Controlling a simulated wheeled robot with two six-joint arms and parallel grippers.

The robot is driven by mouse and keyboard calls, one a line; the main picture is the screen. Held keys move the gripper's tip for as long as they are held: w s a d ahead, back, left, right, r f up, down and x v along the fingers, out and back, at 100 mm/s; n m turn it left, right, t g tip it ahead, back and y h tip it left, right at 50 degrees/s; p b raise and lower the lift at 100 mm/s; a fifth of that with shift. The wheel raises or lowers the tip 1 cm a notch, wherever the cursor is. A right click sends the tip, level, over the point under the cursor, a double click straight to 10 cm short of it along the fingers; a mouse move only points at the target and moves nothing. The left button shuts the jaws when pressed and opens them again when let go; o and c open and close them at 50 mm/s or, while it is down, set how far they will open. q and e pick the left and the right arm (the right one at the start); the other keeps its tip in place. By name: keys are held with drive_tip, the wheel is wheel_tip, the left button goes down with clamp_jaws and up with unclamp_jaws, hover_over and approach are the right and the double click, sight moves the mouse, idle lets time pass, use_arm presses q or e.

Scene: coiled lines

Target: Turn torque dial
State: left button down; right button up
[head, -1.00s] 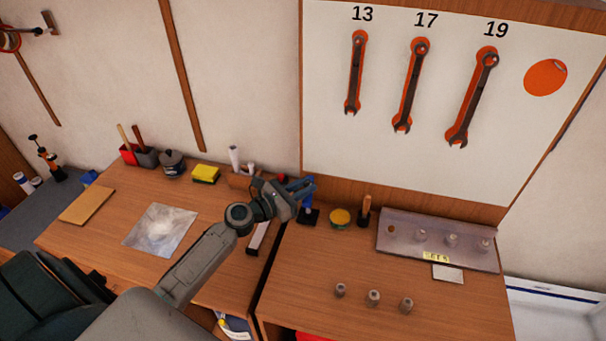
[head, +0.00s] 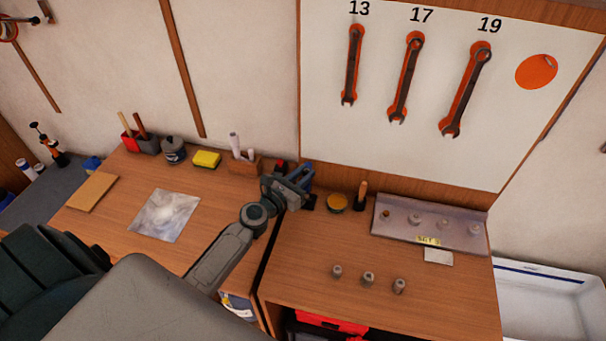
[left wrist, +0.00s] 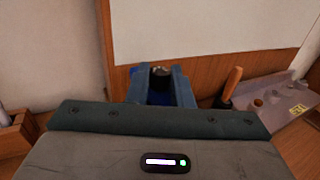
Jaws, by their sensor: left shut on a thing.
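My left gripper (head: 302,176) is at the back of the bench, near the seam between the two tabletops. Its blue fingers are shut on a black round knob (left wrist: 160,76), which looks like the torque dial. The left wrist view shows the knob between the two fingers (left wrist: 160,84), with a dark blue body below it. In the head view my gripper hides most of this device, and only a bit of its black base (head: 310,202) shows. Any mark or scale on the dial cannot be read. My right gripper is not in view.
A metal rack (head: 385,230) is farther right. A holder with white rolls (head: 243,162) stands to the left. The right tabletop's front left is clear.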

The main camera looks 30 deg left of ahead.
use_arm(q)
drive_tip(key=c, duration=1.3)
unclamp_jaws()
drive_tip(key=shift+s+a+b, duration=0.3)
drive_tip(key=shift+s+b, duration=0.25)
drive_tip(key=shift+s, duration=1.2)
drive_tip(key=shift+s+a+b, duration=0.35)
drive_tip(key=shift+s+b, duration=0.2)
drive_tip(key=shift+s, duration=1.25)
drive_tip(key=shift+s+a+b, duration=0.3)
drive_tip(key=shift+s+b, duration=0.25)
drive_tip(key=shift+s, duration=1.2)
